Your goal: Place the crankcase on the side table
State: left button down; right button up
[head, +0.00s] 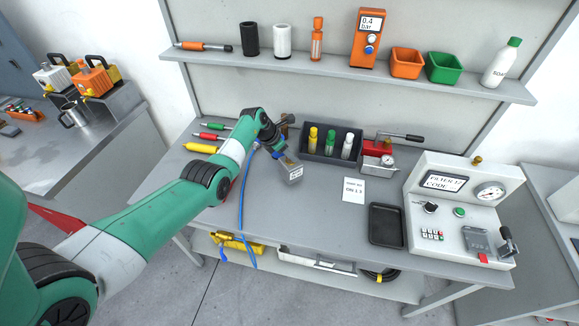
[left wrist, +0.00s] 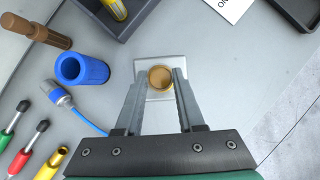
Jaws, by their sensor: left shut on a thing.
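My left gripper (head: 284,160) is shut on a small grey block (head: 293,176) with a pale label, over the middle of the workbench (head: 215,213). In the left wrist view both fingers (left wrist: 161,86) flank the block (left wrist: 146,68), whose top has a round brass-coloured opening. I take this block to be the crankcase; no name on it is legible. I cannot tell whether its underside touches the bench. A grey side table (head: 130,117) stands at the left, and part of another grey table (head: 548,187) shows at the right. My right gripper is not in view.
Two small machines, one orange (head: 95,78), and a metal mug (head: 73,116) occupy the left table. Near the block are a dark tray with bottles (head: 318,159), a blue hose (head: 243,200) and a blue cylinder (left wrist: 82,69). A test unit (head: 465,205) stands right.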

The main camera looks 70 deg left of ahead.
aim_at(289, 160)
pick_arm(q)
jog(key=shift+w+a+f, duration=0.15)
jog(key=shift+w+f, duration=0.05)
jog(key=shift+f, duration=0.05)
jog(key=shift+w+a+f+b, duration=0.15)
jog(key=shift+f+b, duration=1.25)
jog(key=shift+f, duration=0.4)
jog(key=c, duration=0.5)
grip_release()
